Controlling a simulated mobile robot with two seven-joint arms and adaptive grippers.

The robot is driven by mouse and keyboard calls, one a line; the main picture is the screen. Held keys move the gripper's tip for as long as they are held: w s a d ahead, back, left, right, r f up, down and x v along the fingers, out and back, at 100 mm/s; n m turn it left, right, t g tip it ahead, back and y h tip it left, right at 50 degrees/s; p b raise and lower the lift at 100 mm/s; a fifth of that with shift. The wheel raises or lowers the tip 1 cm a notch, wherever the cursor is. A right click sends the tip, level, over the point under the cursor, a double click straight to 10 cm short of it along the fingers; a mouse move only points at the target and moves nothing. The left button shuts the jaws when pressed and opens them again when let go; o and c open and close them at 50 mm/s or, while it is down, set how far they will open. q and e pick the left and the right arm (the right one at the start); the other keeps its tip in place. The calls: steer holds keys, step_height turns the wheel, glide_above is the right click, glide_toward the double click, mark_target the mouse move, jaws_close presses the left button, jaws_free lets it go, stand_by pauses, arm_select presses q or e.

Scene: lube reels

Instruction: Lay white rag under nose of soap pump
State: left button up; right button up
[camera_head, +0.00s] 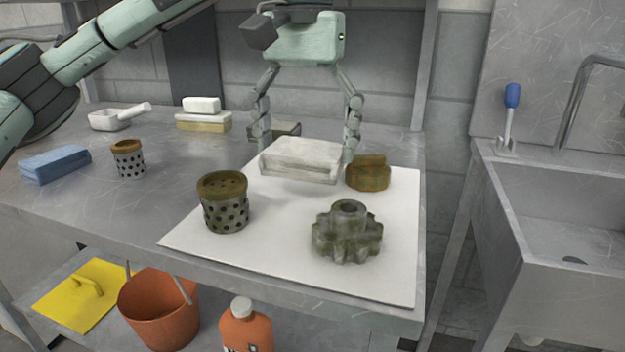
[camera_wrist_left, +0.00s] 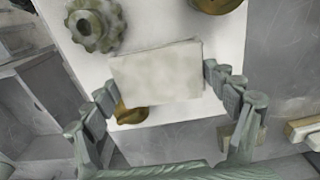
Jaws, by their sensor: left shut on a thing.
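A folded white rag (camera_head: 302,158) is between the fingers of my left gripper (camera_head: 306,148), over the back of a white mat. The gripper points down and is shut on the rag from its two ends. The rag is roughly level; I cannot tell for sure how far it is above the mat. In the left wrist view the rag (camera_wrist_left: 157,75) lies between the two fingers (camera_wrist_left: 160,88) and partly covers a brass part. I cannot make out a soap pump with a nose in either view. My right gripper is not in view.
The white mat (camera_head: 290,265) holds a greasy gear (camera_head: 347,235), a perforated cylinder (camera_head: 224,203) and a brass part (camera_head: 369,175). Left on the bench are blue cloths (camera_head: 54,164) and another cylinder (camera_head: 128,160). A sink (camera_head: 570,230) stands right; an orange bucket (camera_head: 160,312) and bottle (camera_head: 246,330) are below.

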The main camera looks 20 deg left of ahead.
mark_target(312, 174)
arm_select(q)
steer(key=shift+w+d+f, duration=0.1)
steer(key=shift+d+f, duration=0.1)
steer(key=shift+d, duration=0.15)
steer(key=shift+d+f, duration=0.1)
steer(key=shift+f, duration=0.2)
steer(key=shift+f+b, duration=0.4)
steer(key=shift+f, duration=1.3)
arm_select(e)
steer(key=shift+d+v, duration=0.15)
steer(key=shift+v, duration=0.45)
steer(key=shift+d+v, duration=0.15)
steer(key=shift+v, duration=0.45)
arm_select(q)
steer(key=shift+f, duration=0.2)
steer(key=o, duration=0.9)
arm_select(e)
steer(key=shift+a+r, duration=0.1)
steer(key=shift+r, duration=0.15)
arm_select(q)
steer(key=shift+r, duration=0.1)
